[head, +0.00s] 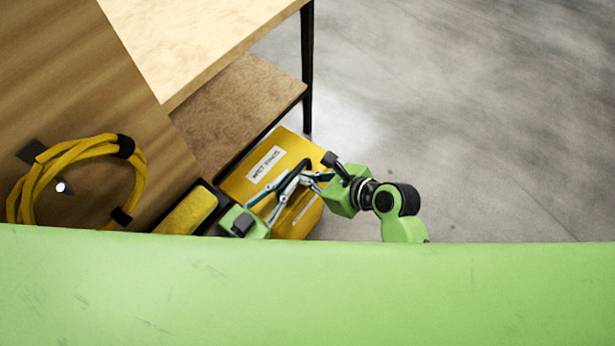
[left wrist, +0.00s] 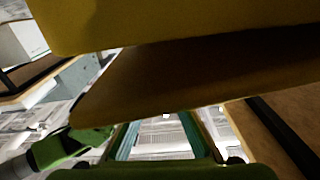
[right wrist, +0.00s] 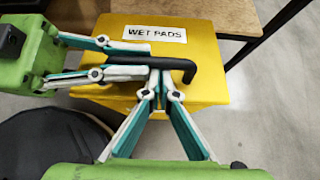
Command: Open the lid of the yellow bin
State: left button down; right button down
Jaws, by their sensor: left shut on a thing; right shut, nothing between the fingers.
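The yellow bin (head: 250,180) stands on the floor beside the table. A white label on it reads "WET PADS" in the right wrist view (right wrist: 154,34). A black bar handle (right wrist: 172,63) lies across its yellow top. My left gripper (right wrist: 150,62) comes in from the left with its fingers on either side of the handle, shut on it. My right gripper (right wrist: 160,78) is shut and empty, its tips close to the handle; I cannot tell whether they touch it. In the left wrist view yellow panels (left wrist: 180,25) fill the top. I cannot tell whether the lid is raised.
A wooden table (head: 205,35) with a lower shelf (head: 235,105) and a dark leg (head: 307,70) stands behind the bin. Floor at right is clear.

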pick_arm(q)
jog(key=shift+a+f, duration=0.15)
jog(key=shift+f, duration=0.05)
pick_arm(e)
jog(key=shift+w+a+r, duration=0.15)
jog(key=shift+a+r, duration=0.05)
jog(key=shift+r, duration=0.3)
jog(key=shift+w+a+r, duration=0.15)
jog(key=shift+a+r, duration=0.05)
jog(key=shift+r, duration=0.25)
pick_arm(q)
jog(key=c, duration=2.1)
grip_release()
jog(key=shift+s, duration=0.15)
pick_arm(e)
jog(key=shift+d+f, duration=0.1)
